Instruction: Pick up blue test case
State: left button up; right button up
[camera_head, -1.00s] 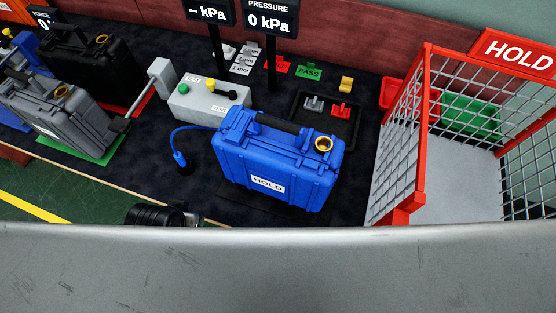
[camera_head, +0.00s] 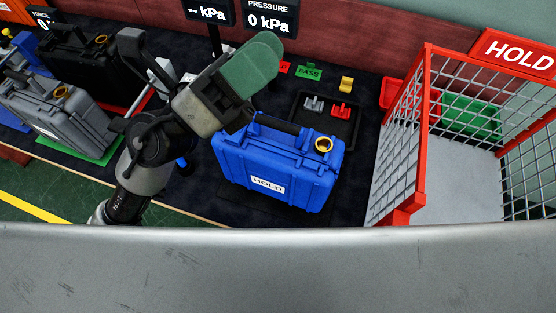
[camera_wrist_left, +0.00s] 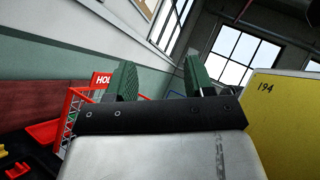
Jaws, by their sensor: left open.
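The blue test case (camera_head: 272,168) stands upright on the dark bench mat in the head view. It has a black top handle, a yellow ring on top and a white HOLD label on its front. My left gripper (camera_head: 252,66) is above the case's back left side, apart from it, with green finger pads. It hides part of the grey test box behind. In the left wrist view my left gripper (camera_wrist_left: 160,82) has its two green fingers spread with nothing between them. The case does not show in that view. My right gripper is not in view.
A red wire cage (camera_head: 425,130) with a HOLD sign (camera_head: 518,50) stands at the right. A black tray (camera_head: 328,118) lies behind the case. Pressure displays (camera_head: 270,18) stand at the back. Grey (camera_head: 62,115) and black (camera_head: 88,62) cases stand at the left.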

pick_arm(q)
jog(key=s+d+f+m+g+y, duration=0.2)
jog(key=s+d+f+m+g, duration=0.1)
jog(key=m+g, duration=0.4)
jog(key=m+t+y, duration=0.5)
jog(key=m+y, duration=0.3)
jog(key=y, duration=0.8)
send_near(275, 124)
jog(key=x, duration=0.4)
jog(key=p+x, duration=0.1)
jog(key=x, duration=0.1)
jog(key=shift+w+r, duration=0.15)
jog(key=shift+w, duration=0.15)
jog(key=shift+d+f+g+p, duration=0.2)
jog(key=shift+f+g+p, duration=0.05)
jog(key=shift+g+p, duration=0.1)
jog(key=p+x, duration=0.1)
jog(key=x, duration=0.2)
jog(key=shift+d+f+p, duration=0.1)
jog(key=shift+f+p, duration=0.2)
jog(key=shift+w+d+f, duration=0.2)
jog(key=shift+d+f, duration=0.05)
jog(key=shift+f, duration=0.2)
grip_shut()
